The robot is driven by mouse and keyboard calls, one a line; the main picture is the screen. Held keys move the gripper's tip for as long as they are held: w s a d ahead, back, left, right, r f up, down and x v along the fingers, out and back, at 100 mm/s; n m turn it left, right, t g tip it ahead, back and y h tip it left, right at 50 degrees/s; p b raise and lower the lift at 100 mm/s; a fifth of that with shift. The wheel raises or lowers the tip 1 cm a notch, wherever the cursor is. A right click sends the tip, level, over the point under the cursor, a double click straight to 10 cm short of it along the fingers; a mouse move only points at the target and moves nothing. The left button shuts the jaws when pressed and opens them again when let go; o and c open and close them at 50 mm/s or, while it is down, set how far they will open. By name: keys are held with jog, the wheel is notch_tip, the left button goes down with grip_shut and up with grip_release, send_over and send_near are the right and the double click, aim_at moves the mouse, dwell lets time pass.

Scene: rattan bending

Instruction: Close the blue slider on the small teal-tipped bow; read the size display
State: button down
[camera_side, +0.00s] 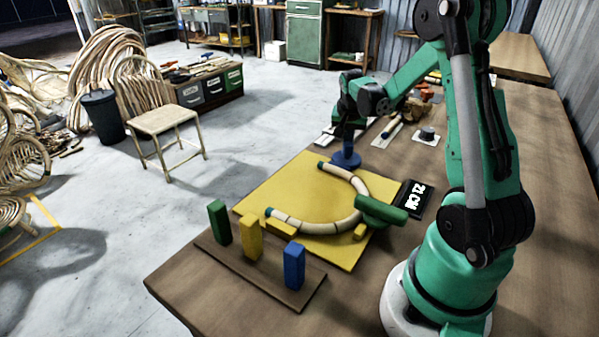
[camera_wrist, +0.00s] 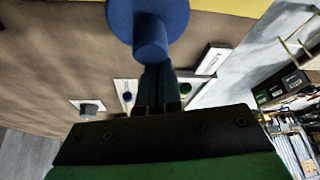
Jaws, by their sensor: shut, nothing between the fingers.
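The pale rattan bow (camera_side: 310,228) lies curved on the yellow board (camera_side: 275,190), its gap facing left. One teal tip (camera_side: 323,167) is at the back and the other (camera_side: 269,212) is at the front left. The blue slider (camera_side: 345,160), a round disc with an upright peg, stands at the board's back edge, apart from the back tip. It also shows in the wrist view (camera_wrist: 172,15). My gripper (camera_side: 347,127) is shut and empty right at the blue peg; I cannot tell whether it touches. The black size display (camera_side: 418,199) reads "21 CM".
A green cylinder (camera_side: 381,209) lies over the bow's right side. Green (camera_side: 219,222), yellow (camera_side: 250,238) and blue (camera_side: 294,265) blocks stand on a brown base in front. White plates with small parts, one with a dark knob (camera_side: 427,134), lie behind the board.

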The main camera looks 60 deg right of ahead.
jog(key=shift+a+f+y, duration=0.25)
jog(key=shift+a+y, duration=0.15)
jog(key=shift+a, duration=0.55)
jog(key=shift+h, duration=0.4)
jog(key=d, duration=0.2)
jog(key=w+d, duration=0.1)
jog(key=d, duration=0.2)
jog(key=shift+w+d+r, duration=0.1)
jog(key=shift+d+r, duration=0.05)
jog(key=shift+r, duration=0.05)
jog(key=w+d+v, duration=0.1)
jog(key=v, duration=0.9)
jog(key=w+a+r+n+t, duration=0.1)
jog(key=a+n, duration=0.2)
jog(key=a, duration=0.3)
jog(key=a+r+n+t, duration=0.1)
jog(key=a+n+t, duration=0.1)
jog(key=a, duration=0.5)
jog(key=s+a+f+n+t+y, duration=0.1)
jog(key=a+n, duration=0.3)
jog(key=a, duration=0.4)
jog(key=s+a+f+n+t+y, duration=0.1)
jog(key=s+a+n+y, duration=0.2)
jog(key=a, duration=0.6)
jog(key=shift+s+n+t, duration=0.15)
jog(key=shift+n+t, duration=0.25)
jog(key=shift+n, duration=0.8)
